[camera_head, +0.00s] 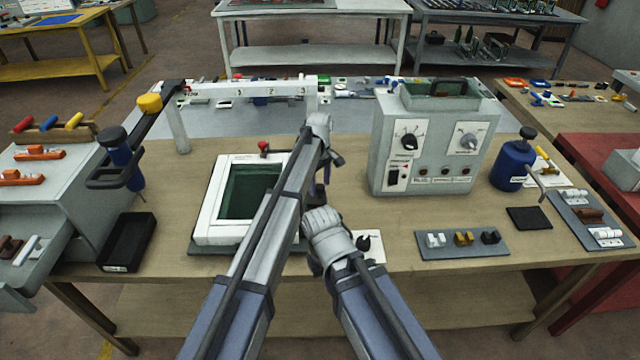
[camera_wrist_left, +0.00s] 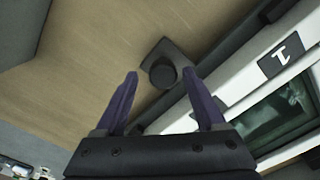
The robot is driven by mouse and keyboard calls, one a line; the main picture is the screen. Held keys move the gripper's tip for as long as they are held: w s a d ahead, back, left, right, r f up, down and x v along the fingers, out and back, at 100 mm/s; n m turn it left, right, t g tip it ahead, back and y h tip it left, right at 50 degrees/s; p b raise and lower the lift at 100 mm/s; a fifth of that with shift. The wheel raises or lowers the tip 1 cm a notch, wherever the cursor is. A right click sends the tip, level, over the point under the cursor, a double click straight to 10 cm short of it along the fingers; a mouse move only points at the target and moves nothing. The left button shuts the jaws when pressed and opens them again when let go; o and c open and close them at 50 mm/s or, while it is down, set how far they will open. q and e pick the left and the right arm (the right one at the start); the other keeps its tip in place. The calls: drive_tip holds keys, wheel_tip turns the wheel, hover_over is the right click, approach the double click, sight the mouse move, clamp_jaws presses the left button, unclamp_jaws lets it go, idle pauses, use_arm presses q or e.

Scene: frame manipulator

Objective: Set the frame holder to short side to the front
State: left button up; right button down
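The frame holder (camera_head: 206,217) is a white rectangular frame around a dark green pane, flat on the wooden table. My left arm hides its right part, so I cannot tell which side is longer. A red knob (camera_head: 263,146) stands at its back edge. In the left wrist view the holder's white rim (camera_wrist_left: 238,100) carries a black label with "1". My left gripper (camera_wrist_left: 160,74) is open, its two purple fingers apart and empty. A black round knob on a dark plate (camera_wrist_left: 162,70) shows between the fingertips, beside the holder. My right gripper's fingers are hidden in the head view.
A grey control box (camera_head: 432,140) stands to the right of the holder. A black tray (camera_head: 128,243) and grey cabinet are at left. A beam (camera_head: 250,89) on posts stands behind. A clip plate (camera_head: 462,245) and blue bottle (camera_head: 512,165) are right.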

use_arm(q)
drive_tip(key=shift+r, duration=0.1)
wheel_tip(320, 180, up, 8)
drive_tip(key=p, duration=0.8)
drive_tip(key=shift+f, duration=0.2)
drive_tip(key=s+a+m, duration=0.1)
drive_tip(key=s+a, duration=0.4)
drive_tip(key=s, duration=0.1)
drive_tip(key=s+a+m, duration=0.2)
drive_tip(key=s+a, duration=0.3)
drive_tip(key=s+a+m, duration=0.1)
drive_tip(key=s+a, duration=0.5)
drive_tip(key=shift+s+m, duration=0.3)
drive_tip(key=shift+m, duration=0.1)
drive_tip(key=s+a+m, duration=0.4)
drive_tip(key=s+a, duration=0.3)
drive_tip(key=s, duration=0.6)
drive_tip(key=s+d+f+m+y+b, duration=0.1)
drive_tip(key=s+d, duration=0.4)
drive_tip(key=d, duration=0.6)
drive_tip(key=f+m+b, duration=0.1)
drive_tip(key=m, duration=0.1)
drive_tip(key=shift+s+f+m+b, duration=0.2)
drive_tip(key=shift+s+m+b, duration=0.05)
drive_tip(key=shift+m+b, duration=0.15)
